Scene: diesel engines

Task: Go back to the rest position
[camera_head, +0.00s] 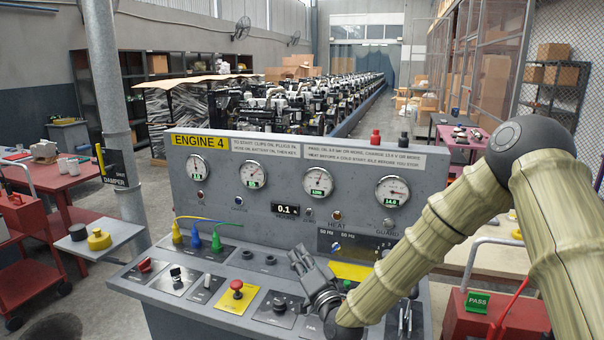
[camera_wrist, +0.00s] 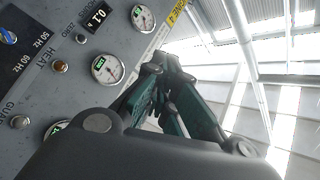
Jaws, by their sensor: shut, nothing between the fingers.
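My gripper (camera_head: 300,257) is in front of the engine control panel (camera_head: 270,165), above its sloped desk. The arm comes in from the right, bent at a joint high on the right. In the wrist view, the gripper's fingers (camera_wrist: 165,85) are closed together with nothing between them. The panel's gauges (camera_wrist: 107,69) lie to the left of the fingers in that view. The gripper and arm hide part of the desk's right side.
The desk carries a red mushroom button (camera_head: 237,286) on a yellow plate, several knobs, and yellow, blue and green plugs (camera_head: 195,239). A red box with a PASS tag (camera_head: 477,302) stands at the right. A grey pole (camera_head: 112,110) rises at the left. Open air lies above the panel.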

